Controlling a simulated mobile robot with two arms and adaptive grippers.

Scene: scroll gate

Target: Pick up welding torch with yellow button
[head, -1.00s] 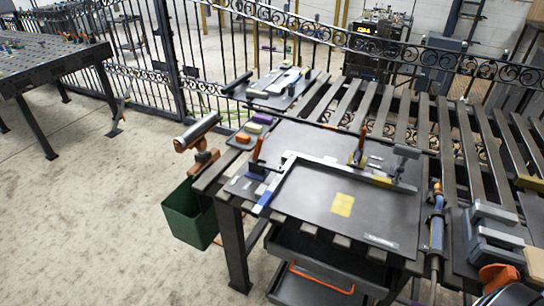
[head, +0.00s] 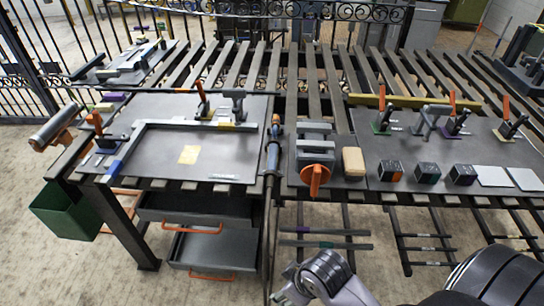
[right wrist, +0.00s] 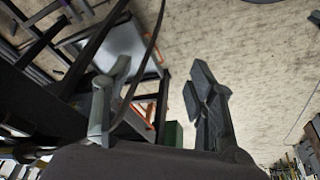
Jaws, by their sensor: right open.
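What looks like the welding torch (head: 272,150) stands upright at the front edge of the slatted table in the head view, between two dark plates. Its handle is blue and dark with an orange part, and a dark cable hangs below it. No yellow button can be made out at this size. My right arm reaches in from the lower right of the head view, below and right of the torch. In the right wrist view my right gripper (right wrist: 158,95) is open, its two grey fingers apart. A dark cable (right wrist: 150,50) crosses near the left finger. My left gripper is not in view.
A clamp with an orange knob (head: 315,178) and a tan block (head: 353,161) sit just right of the torch. A steel square (head: 130,135) lies on the left plate. Drawers (head: 215,248) are under the table. A green bin (head: 66,212) hangs at left.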

